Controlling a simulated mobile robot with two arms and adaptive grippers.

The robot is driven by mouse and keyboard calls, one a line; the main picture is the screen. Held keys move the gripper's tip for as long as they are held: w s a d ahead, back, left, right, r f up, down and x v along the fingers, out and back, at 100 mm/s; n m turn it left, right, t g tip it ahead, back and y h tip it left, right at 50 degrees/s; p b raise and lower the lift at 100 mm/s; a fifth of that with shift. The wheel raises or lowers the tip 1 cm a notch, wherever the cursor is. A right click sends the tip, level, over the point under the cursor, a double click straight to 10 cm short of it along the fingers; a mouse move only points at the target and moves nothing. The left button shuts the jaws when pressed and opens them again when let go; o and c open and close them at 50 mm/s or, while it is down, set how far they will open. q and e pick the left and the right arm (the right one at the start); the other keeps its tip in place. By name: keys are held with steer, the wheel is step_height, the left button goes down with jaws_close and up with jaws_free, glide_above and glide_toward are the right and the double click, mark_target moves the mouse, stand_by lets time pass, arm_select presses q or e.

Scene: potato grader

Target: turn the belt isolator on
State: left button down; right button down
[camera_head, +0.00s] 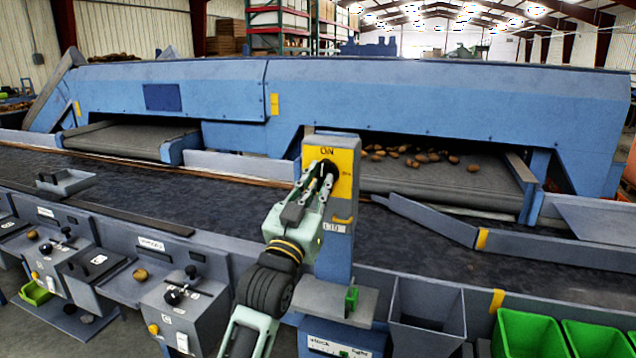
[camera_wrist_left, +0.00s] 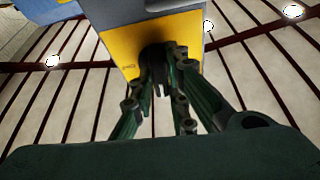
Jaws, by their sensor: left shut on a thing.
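The belt isolator is a grey post (camera_head: 336,235) with a yellow plate (camera_head: 342,160) near its top. The plate is lettered "ON" above a dark rotary knob. My left gripper (camera_head: 326,170) reaches up to the plate from the lower left and is shut on the dark knob, which its fingers partly hide. In the left wrist view the fingers (camera_wrist_left: 163,80) close around the dark knob (camera_wrist_left: 156,58) in front of the yellow plate (camera_wrist_left: 122,56). The knob's exact angle cannot be told. My right gripper is not in view.
A dark conveyor belt (camera_head: 230,204) runs behind the post. Potatoes (camera_head: 430,157) lie on a belt under the blue grader housing (camera_head: 450,100). Grey boxes with knobs (camera_head: 180,295) stand at lower left. A grey bin (camera_head: 428,310) and green crates (camera_head: 530,335) stand at lower right.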

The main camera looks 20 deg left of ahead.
arm_select(q)
steer(key=shift+d+f+n+y, duration=0.1)
steer(key=shift+n+y, duration=0.3)
steer(key=shift+n, duration=0.6)
steer(key=c, duration=1.7)
jaws_free()
steer(key=v, duration=1.2)
